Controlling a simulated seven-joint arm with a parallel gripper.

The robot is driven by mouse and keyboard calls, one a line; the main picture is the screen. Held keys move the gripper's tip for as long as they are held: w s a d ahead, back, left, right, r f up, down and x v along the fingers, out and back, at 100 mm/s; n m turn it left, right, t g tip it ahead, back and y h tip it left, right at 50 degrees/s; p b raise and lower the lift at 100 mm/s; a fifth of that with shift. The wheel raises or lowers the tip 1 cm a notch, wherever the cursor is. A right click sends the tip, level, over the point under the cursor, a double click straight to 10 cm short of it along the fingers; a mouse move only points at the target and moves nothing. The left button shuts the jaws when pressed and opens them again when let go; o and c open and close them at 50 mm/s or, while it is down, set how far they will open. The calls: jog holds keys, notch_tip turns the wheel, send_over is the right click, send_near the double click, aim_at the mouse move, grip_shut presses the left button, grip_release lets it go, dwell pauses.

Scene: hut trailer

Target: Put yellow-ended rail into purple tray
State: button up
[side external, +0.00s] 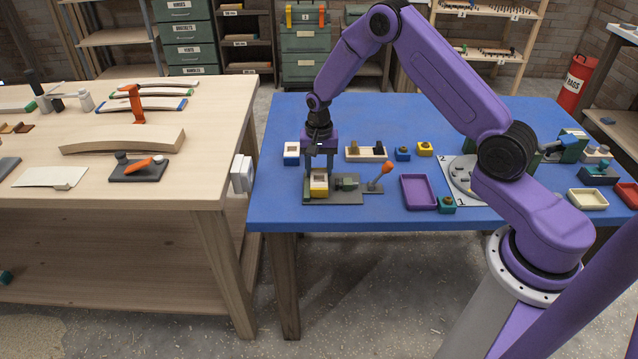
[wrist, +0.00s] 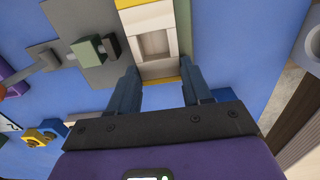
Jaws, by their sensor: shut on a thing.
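The yellow-ended rail (side external: 319,190), a short pale wooden piece with yellow ends, sits at the left end of a grey fixture plate (side external: 350,196). In the wrist view the rail (wrist: 155,42) shows a recessed pale frame between yellow ends. My gripper (side external: 318,172) points down over it. The gripper fingers (wrist: 160,76) are shut on the rail, one on each side of its near end. The purple tray (side external: 418,191) stands empty to the right, beyond an orange-knobbed lever (side external: 380,176). I cannot tell whether the rail touches the plate.
A green clamp block (side external: 346,183) sits close right of the rail. A blue-ended piece (side external: 291,151) and a wooden holder (side external: 366,153) stand behind. A small green block (side external: 446,204) is beside the tray. A round turntable (side external: 465,176) lies farther right.

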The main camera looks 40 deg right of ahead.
aim_at(319, 171)
jog(key=shift+r, duration=2.35)
jog(key=shift+r, duration=0.1)
jog(key=shift+r, duration=0.35)
notch_tip(319, 171, up, 7)
jog(key=s+d, duration=1.7)
jog(key=s, duration=0.3)
jog(key=shift+s+d+f, duration=0.1)
jog(key=shift+s+f, duration=0.05)
jog(key=shift+f, duration=2.4)
